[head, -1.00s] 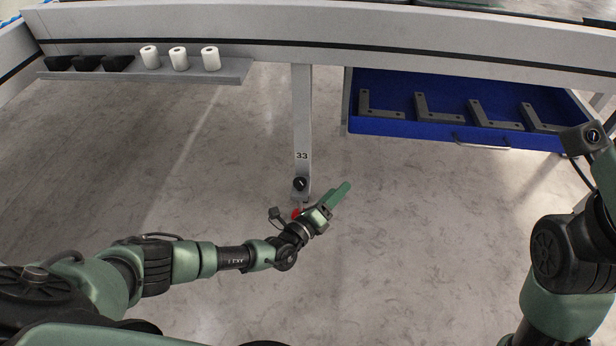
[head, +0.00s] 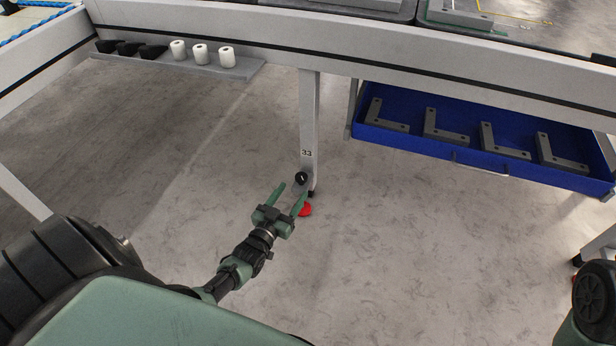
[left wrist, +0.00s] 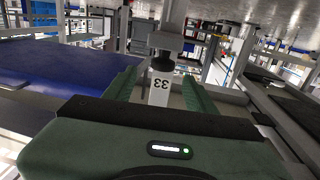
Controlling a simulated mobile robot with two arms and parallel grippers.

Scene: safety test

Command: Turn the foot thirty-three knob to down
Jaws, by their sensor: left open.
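The knob (head: 302,178) is a small black dial with a light mark, on the lower part of the grey table leg (head: 309,110) marked 33. The mark is too small for me to read its setting. My left gripper (head: 290,194) is open, its two green fingers pointing at the leg just in front of and below the knob in the head view. In the left wrist view the scene is upside down; the dark knob (left wrist: 161,62) and the 33 label (left wrist: 160,86) appear between the open fingers. I see no clear contact. My right gripper is out of view.
A red piece (head: 305,210) is by the leg's base, beside my left finger. A blue drawer (head: 455,155) with several grey L-brackets hangs at right. A shelf (head: 225,70) with white rolls and black pieces is at left. The floor around the leg is clear.

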